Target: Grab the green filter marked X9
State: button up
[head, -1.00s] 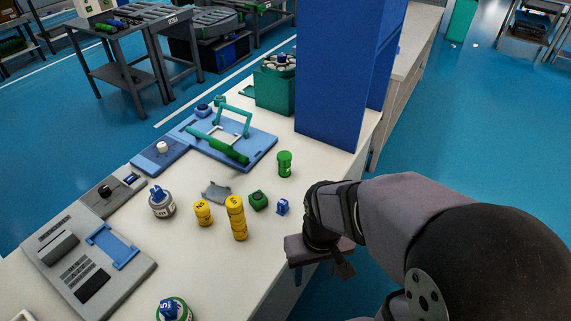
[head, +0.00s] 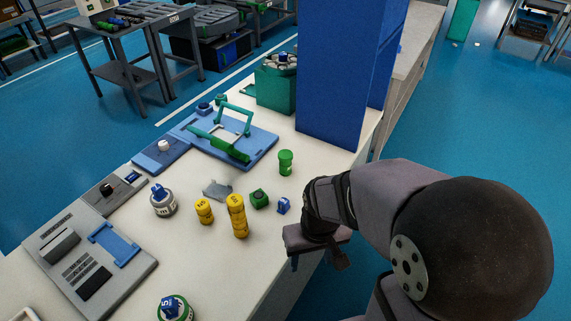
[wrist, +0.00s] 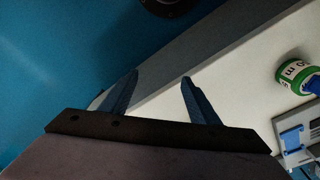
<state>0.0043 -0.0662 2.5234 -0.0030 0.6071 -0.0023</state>
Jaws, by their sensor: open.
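A green cylinder (head: 285,163) stands upright on the white bench in the head view. A shorter green piece (head: 259,199) sits left of and nearer than it. I cannot read an X9 on either one. A white and green round piece with a blue top (head: 175,309) is at the near edge of the head view; a similar one shows at the right of the wrist view (wrist: 297,77). My gripper (wrist: 159,78) is open and empty, its two fingers apart. In the head view it hangs by the bench's right edge, apart from the green pieces.
Two yellow pieces (head: 204,211) (head: 238,216), a small blue piece (head: 283,206) and a grey bracket (head: 217,189) lie close to the green pieces. A blue fixture (head: 262,141) with a green handle lies behind. A tall blue box (head: 340,80) blocks the far right. The near right bench top is clear.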

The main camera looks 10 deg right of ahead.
jog(key=w+d+f+t+p, duration=0.1)
jog(key=w+t, duration=0.2)
jog(key=w, duration=0.7)
jog(key=w+d+f+t+p, duration=0.1)
jog(key=w+f+t, duration=0.15)
jog(key=w, duration=0.85)
jog(key=t+p, duration=0.1)
jog(key=t, duration=0.5)
send_near(287, 162)
jog(key=w+f, duration=0.3)
jog(key=shift+w+a+f, duration=0.15)
jog(key=shift+w, duration=0.15)
jog(key=shift+w+m+t+h, duration=0.3)
jog(key=shift+w+t+h, duration=0.1)
jog(key=shift+w+t, duration=0.2)
jog(key=shift+p+x, duration=0.5)
jog(key=shift+x, duration=0.45)
jog(key=shift+p+x, duration=1.2)
jog(key=shift+x, duration=1.4)
jog(key=shift+f, duration=0.15)
jog(key=c, duration=1.1)
